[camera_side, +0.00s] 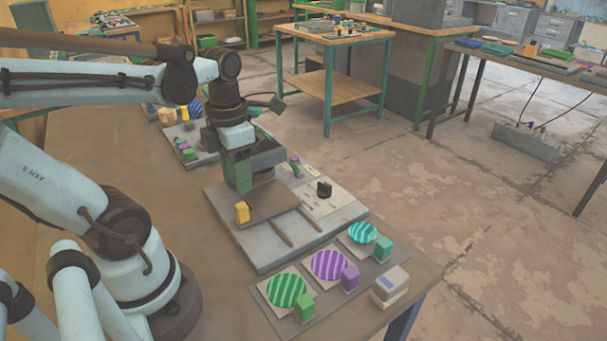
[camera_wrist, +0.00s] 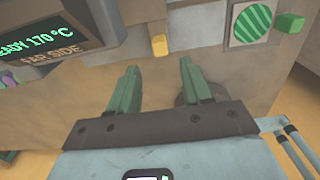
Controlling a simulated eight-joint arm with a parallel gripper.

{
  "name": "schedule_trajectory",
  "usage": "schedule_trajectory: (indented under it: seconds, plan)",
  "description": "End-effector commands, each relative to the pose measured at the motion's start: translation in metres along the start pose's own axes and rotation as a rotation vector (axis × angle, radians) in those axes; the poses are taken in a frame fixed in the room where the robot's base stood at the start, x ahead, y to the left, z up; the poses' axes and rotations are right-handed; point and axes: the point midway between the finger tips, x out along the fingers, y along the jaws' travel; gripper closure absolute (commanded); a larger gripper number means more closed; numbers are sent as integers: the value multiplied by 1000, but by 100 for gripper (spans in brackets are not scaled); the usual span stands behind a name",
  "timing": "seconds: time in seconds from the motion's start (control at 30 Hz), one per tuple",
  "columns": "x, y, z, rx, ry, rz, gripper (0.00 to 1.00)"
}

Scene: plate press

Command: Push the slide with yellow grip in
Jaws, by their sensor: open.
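The slide (camera_side: 272,203) is a flat brown-grey plate on the grey press base, with two dark rails reaching out past it. Its yellow grip (camera_side: 241,213) stands upright at the slide's near left edge. The grip also shows in the wrist view (camera_wrist: 159,46), at top centre just beyond the fingertips. My gripper (camera_wrist: 159,66) is open and empty, its two green fingers apart on either side of the grip's line. In the side view my gripper (camera_side: 238,187) points down above and behind the grip; I see no contact. The press behind is partly hidden by my arm.
A display (camera_wrist: 62,25) reads 170 °C. A tray at the front holds green-striped (camera_side: 287,291), purple-striped (camera_side: 330,264) and teal-striped (camera_side: 363,232) discs with coloured blocks.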

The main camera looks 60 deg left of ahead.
Motion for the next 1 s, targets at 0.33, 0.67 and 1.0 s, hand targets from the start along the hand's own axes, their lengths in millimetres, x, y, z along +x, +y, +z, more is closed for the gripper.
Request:
schedule_trajectory:
  seconds: [0.33,0.67,1.0]
  plan:
    - [40,0,0,1,-1,0,51]
    - [69,0,0,2,-1,-1,51]
    - [83,0,0,2,-1,-1,51]
